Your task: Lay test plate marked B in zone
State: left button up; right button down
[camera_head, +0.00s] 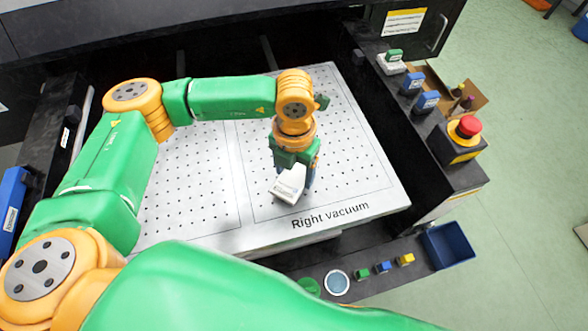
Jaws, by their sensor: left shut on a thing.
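My left gripper (290,176) points down over the front part of the right half of the white perforated plate, marked "Right vacuum" (345,214). It is shut on a small white block (287,187), held tilted at its fingertips. The gripper covers part of the block, and I see no readable letter on it. I cannot tell whether the block touches the surface. A thin dark outline frames the holes on this half. No plate with a readable B shows. My right gripper is out of view.
On the right ledge stand a green-topped white item (391,61), blue-and-white items (426,102) and a red emergency button (467,127). A blue bin (449,245), small coloured blocks (383,267) and a round white-rimmed dish (337,283) are at the front. The plate's right side is clear.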

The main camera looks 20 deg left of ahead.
aim_at(294, 177)
pick_arm(q)
jog(key=shift+s+f, duration=0.15)
jog(key=shift+f, duration=0.85)
jog(key=o, duration=1.4)
jog(key=shift+r, duration=0.65)
notch_tip(294, 177, up, 11)
jog(key=b, duration=0.2)
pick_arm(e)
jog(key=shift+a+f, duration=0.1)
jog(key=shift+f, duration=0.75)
